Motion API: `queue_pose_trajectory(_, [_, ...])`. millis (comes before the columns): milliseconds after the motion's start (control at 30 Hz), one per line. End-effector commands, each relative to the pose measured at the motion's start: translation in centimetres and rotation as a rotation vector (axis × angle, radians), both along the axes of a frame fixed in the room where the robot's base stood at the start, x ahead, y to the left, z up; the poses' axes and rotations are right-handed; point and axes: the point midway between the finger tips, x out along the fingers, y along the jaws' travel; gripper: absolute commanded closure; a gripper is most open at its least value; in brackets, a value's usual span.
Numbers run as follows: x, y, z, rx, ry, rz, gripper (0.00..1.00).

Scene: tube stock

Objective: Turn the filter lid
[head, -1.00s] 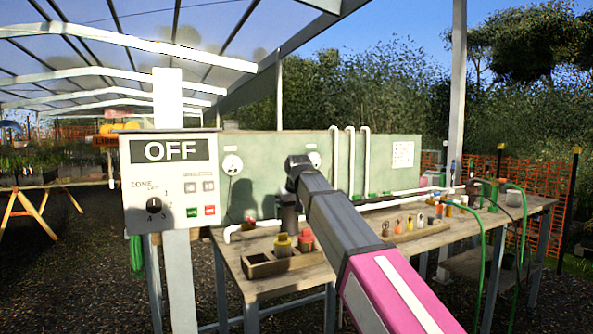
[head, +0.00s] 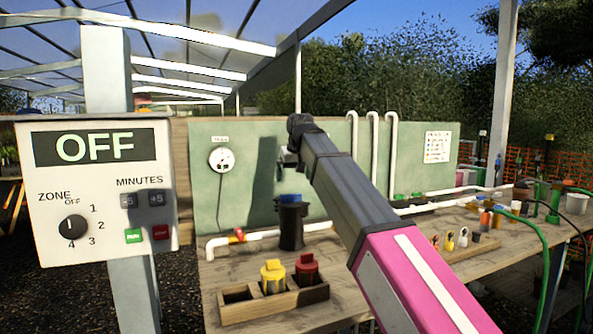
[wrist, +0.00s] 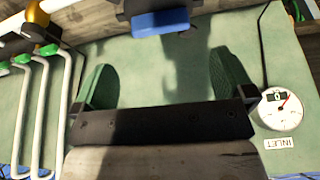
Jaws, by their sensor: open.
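The filter is a dark upright cylinder (head: 291,230) standing on the bench against the green panel. Its lid (head: 290,198) shows blue at the top. A blue block, probably part of the lid (wrist: 160,22), also shows at the top edge of the wrist view, with the rest cut off. My gripper (wrist: 165,78) is open and empty, its two fingers wide apart in front of the green panel. In the head view my arm's dark end hangs above the filter, apart from the lid, and the fingers are hard to make out there.
A wooden holder (head: 272,310) with a yellow-capped (head: 273,277) and a red-capped piece (head: 306,269) sits in front of the filter. A control box (head: 98,190) reading OFF stands at left. White pipes (head: 391,155) rise at right. An inlet gauge (wrist: 281,108) is on the panel.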

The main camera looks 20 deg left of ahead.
Motion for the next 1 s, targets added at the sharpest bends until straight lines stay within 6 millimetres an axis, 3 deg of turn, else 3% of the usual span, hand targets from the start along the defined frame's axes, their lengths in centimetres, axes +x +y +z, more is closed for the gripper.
queue_pose_trajectory(300, [1.7,1.2,-5.0,-0.001,0.002,0.0,0.0])
queue_pose_trajectory(500, [2.4,1.7,-7.2,-0.001,0.001,0.0,0.0])
queue_pose_trajectory(967, [2.8,2.0,-8.2,0.001,-0.001,0.0,0.0])
queue_pose_trajectory(1000, [2.8,2.0,-8.2,0.001,-0.001,0.0,0.06])
